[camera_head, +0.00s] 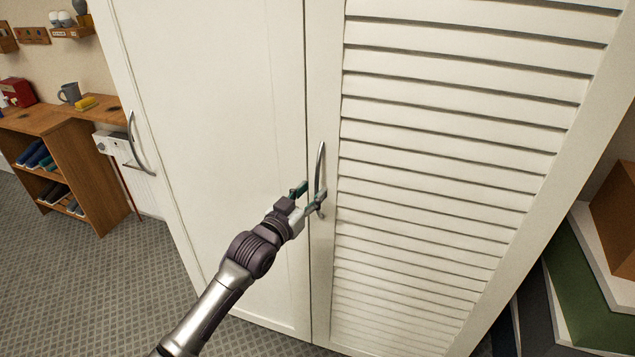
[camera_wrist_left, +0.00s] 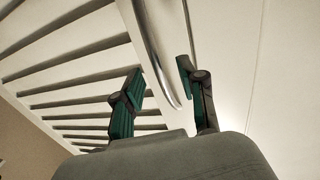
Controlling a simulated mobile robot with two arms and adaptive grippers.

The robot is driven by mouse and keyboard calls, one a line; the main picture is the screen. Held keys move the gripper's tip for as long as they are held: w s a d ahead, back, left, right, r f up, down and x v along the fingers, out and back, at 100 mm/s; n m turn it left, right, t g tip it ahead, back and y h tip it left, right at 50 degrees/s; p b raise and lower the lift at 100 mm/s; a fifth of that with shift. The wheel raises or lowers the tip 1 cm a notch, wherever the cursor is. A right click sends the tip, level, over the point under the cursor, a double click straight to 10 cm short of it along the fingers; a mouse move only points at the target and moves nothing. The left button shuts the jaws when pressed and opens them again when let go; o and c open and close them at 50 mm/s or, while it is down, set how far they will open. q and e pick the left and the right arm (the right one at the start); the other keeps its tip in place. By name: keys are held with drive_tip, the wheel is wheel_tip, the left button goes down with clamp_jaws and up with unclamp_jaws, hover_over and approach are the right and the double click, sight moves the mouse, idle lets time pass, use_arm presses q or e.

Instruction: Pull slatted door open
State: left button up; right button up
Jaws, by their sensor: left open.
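The white slatted door (camera_head: 440,150) fills the right half of the head view and looks shut, level with the plain white door beside it. Its curved metal handle (camera_head: 320,172) stands upright near its left edge. My left gripper (camera_head: 308,192) is at the lower part of this handle, with its fingers open. In the left wrist view the handle (camera_wrist_left: 155,50) comes down between the two open fingers (camera_wrist_left: 158,95), closer to the right finger. I cannot tell whether either finger touches it. The slats (camera_wrist_left: 70,70) show behind the left finger. My right gripper is not in view.
The plain white door (camera_head: 215,130) has its own curved handle (camera_head: 138,145). A wooden shelf unit (camera_head: 85,180) with shoes stands at the left. Stacked boxes (camera_head: 590,290) lie at the lower right, close to the cabinet. Grey patterned carpet (camera_head: 90,280) is clear at the lower left.

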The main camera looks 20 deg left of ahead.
sight(316, 188)
use_arm(q)
drive_tip(key=shift+x, duration=1.65)
clamp_jaws()
